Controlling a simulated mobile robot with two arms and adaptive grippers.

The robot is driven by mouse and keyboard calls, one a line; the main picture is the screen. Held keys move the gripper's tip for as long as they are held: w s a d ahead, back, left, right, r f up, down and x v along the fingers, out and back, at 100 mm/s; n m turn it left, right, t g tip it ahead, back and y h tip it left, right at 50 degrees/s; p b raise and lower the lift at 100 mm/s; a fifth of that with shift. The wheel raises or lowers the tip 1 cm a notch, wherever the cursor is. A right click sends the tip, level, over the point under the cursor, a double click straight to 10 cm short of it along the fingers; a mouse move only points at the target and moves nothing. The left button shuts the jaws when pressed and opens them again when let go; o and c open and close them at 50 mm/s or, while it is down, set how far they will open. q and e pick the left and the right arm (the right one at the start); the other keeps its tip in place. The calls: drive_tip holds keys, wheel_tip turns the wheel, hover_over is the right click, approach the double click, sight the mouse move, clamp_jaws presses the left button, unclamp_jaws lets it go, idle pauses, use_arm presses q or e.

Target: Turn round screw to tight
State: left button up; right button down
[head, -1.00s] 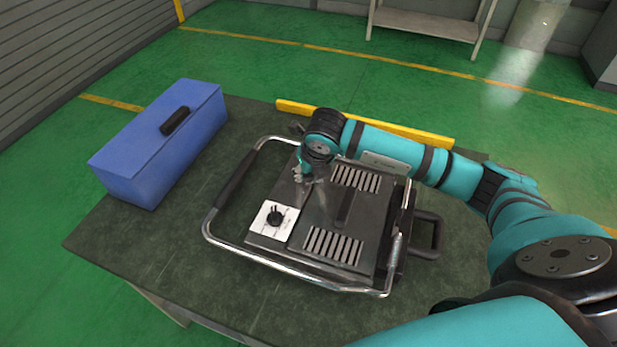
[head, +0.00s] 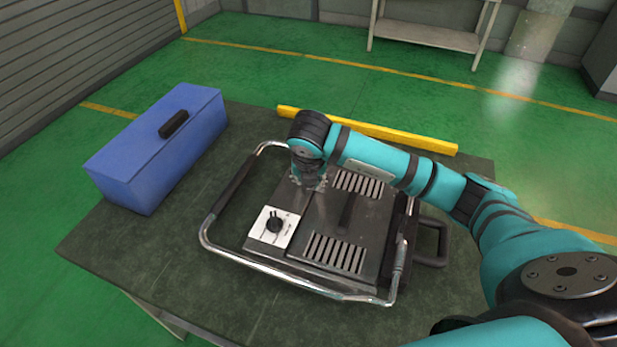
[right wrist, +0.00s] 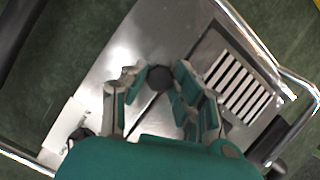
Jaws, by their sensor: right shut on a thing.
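The heating element (head: 290,205), a grey metal panel with a chrome tube frame, lies on the dark table. The round screw (right wrist: 158,78) is a dark round head on its bare metal side, seen in the right wrist view between my fingers. My right gripper (right wrist: 160,76) points down at the panel and is shut on the round screw. In the head view my right gripper (head: 308,182) is at the panel's far left part and hides the screw. How deep the screw sits cannot be told. My left gripper is not in view.
A black knob on a white plate (head: 287,236) sits at the panel's near left corner. Slotted vents (head: 336,253) and the tube frame (head: 290,274) surround the work area. A blue toolbox (head: 143,165) stands at left; a yellow bar (head: 375,130) lies along the far edge.

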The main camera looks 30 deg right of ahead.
drive_tip(key=shift+w+r, duration=0.1)
drive_tip(key=shift+r, duration=0.05)
drive_tip(key=c, duration=1)
unclamp_jaws()
drive_tip(key=v, duration=1.2)
